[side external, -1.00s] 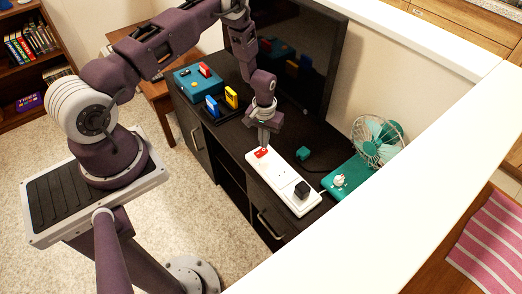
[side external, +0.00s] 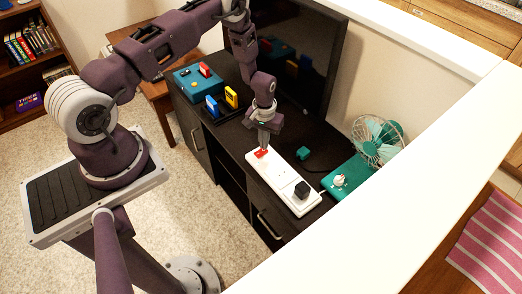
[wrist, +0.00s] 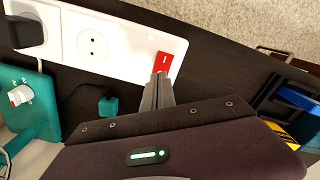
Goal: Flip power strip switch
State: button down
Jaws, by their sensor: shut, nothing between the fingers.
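The white power strip (side external: 281,176) lies on the dark cabinet top. Its red rocker switch (side external: 261,153) is at the far-left end of the strip, and it also shows in the wrist view (wrist: 165,62). My gripper (side external: 265,146) points down at the red switch with its fingers shut and empty. In the wrist view the closed fingertips (wrist: 159,76) are at the lower edge of the switch. I cannot tell whether they touch it. A black plug (side external: 302,190) sits in the strip's near end; a socket (wrist: 92,44) between plug and switch is empty.
A teal fan (side external: 372,150) stands right of the strip, and a small teal block (side external: 303,153) lies behind it. A teal console (side external: 197,79) and colored cartridges (side external: 231,98) are at the left. A dark television (side external: 297,60) stands behind. A white wall top (side external: 420,215) is in front.

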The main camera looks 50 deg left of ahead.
jog(key=shift+f, duration=0.65)
jog(key=shift+r, duration=3.55)
